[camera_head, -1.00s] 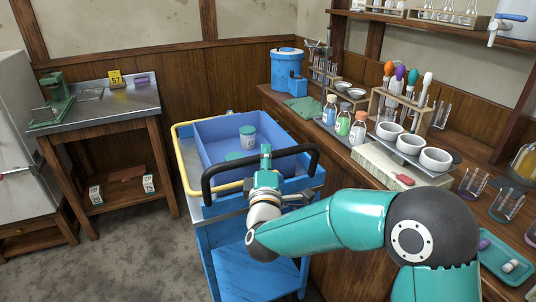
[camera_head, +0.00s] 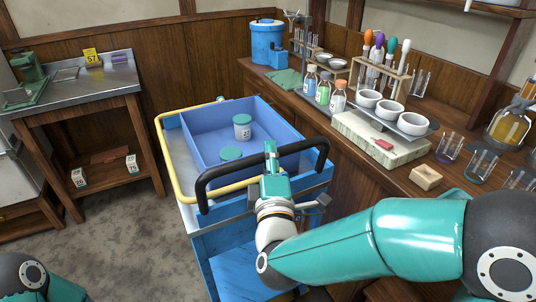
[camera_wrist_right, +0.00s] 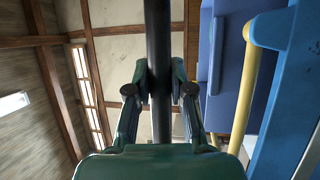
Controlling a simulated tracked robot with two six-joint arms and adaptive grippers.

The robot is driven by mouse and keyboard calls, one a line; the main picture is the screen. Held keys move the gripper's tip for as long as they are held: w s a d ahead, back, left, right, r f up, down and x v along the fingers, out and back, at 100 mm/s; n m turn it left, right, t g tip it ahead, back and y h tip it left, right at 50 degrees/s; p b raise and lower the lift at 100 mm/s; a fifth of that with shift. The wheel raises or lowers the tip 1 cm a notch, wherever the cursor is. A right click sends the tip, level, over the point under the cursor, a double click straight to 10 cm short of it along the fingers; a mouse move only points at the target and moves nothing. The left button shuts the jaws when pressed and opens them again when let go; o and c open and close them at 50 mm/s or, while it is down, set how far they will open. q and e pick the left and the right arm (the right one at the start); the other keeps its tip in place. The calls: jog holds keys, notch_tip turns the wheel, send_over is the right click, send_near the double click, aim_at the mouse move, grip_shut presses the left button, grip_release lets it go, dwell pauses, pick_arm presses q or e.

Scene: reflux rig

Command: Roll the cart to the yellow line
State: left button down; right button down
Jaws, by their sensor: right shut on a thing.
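The blue cart (camera_head: 245,268) stands beside the wooden bench, with a black handle (camera_head: 226,176) on its near side and a yellow rail (camera_head: 168,161) along its left. My right gripper (camera_head: 271,160) is shut on the handle near its middle. In the right wrist view the gripper's fingers (camera_wrist_right: 160,88) close on both sides of the dark handle bar (camera_wrist_right: 158,40). A blue bin (camera_head: 205,137) on the cart holds a white jar with a teal lid (camera_head: 242,127) and a second teal-topped item (camera_head: 230,153). My left gripper is out of view. No yellow floor line shows.
The wooden bench (camera_head: 345,183) runs close along the cart's right, carrying bottles, bowls (camera_head: 368,98) and glassware. A metal-topped table (camera_head: 70,90) with a yellow 57 tag (camera_head: 93,57) stands back left. Grey floor (camera_head: 125,225) is open left of the cart.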

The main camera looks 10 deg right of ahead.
jog(key=shift+a+f, duration=0.1)
jog(key=shift+f, duration=0.2)
jog(key=c, duration=1.1)
grip_release()
jog(key=shift+o, duration=0.4)
jog(key=shift+r, duration=0.15)
jog(key=d+v, duration=0.1)
jog(key=v, duration=0.6)
jog(key=shift+s+a, duration=0.3)
jog(key=shift+a, duration=0.25)
